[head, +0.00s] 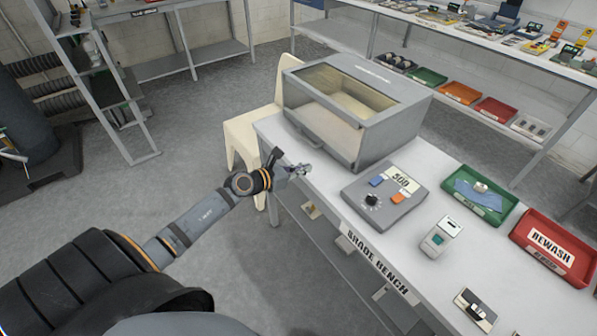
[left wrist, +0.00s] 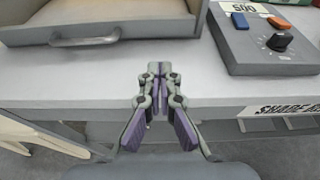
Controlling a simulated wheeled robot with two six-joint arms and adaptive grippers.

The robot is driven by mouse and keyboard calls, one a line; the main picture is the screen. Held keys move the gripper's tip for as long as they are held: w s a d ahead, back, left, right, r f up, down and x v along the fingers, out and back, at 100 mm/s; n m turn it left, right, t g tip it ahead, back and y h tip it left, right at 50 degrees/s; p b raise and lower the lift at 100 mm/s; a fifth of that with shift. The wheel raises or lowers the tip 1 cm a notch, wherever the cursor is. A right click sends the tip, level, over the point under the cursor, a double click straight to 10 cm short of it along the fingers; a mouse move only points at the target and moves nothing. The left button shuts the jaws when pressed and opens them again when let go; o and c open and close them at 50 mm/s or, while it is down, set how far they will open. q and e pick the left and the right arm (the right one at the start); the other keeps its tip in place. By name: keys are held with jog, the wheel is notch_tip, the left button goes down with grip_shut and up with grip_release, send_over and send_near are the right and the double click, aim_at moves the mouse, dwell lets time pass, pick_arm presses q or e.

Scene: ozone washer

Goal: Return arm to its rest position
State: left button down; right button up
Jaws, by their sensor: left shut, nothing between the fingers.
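My left arm reaches in from the left in the head view. Its gripper (head: 303,170) is at the near left edge of the bench (head: 310,208), in front of the grey washer box (head: 352,102). In the left wrist view the gripper (left wrist: 158,68) is shut with its fingertips together and nothing between them. It points at the bench's front edge, between the washer's handle (left wrist: 85,41) and the control box (left wrist: 262,42). My right gripper is not in view.
The control box (head: 384,196) with blue and orange buttons and a dark knob sits right of the gripper. A green tray (head: 507,204), a red rewash tray (head: 580,272) and a handheld meter (head: 437,240) stand farther right. A cream chair (head: 243,140) is beside the bench.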

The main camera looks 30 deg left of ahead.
pick_arm(q)
jog(key=s+a+f+n+g+y, duration=0.1)
jog(key=s+a+f+n+y, duration=0.1)
jog(key=s+a+f+n, duration=0.45)
jog(key=s+a+f+n+y+p, duration=0.1)
jog(key=s+f+n+y, duration=0.2)
jog(key=f+n, duration=0.7)
jog(key=s+a+f+n+g+y, duration=0.1)
jog(key=s+a+f+n+y, duration=0.2)
jog(key=f+n, duration=0.55)
jog(key=s+d+f+n+g, duration=0.2)
jog(key=s+f+n+g, duration=0.15)
jog(key=s+f, duration=0.5)
jog(key=s+d+f+n+g, duration=0.2)
jog(key=s+f+n, duration=0.3)
jog(key=s+f, duration=0.3)
jog(key=s+d+f+n+g, duration=0.2)
jog(key=s+d+n, duration=0.1)
jog(key=s, duration=0.6)
jog(key=s+d+f+n+g+h, duration=0.1)
jog(key=s+d+f+n+g, duration=0.1)
jog(key=s, duration=0.7)
jog(key=d+f+n, duration=0.1)
jog(key=d+n, duration=0.1)
jog(key=d, duration=0.1)
jog(key=shift+d+h+p, duration=0.3)
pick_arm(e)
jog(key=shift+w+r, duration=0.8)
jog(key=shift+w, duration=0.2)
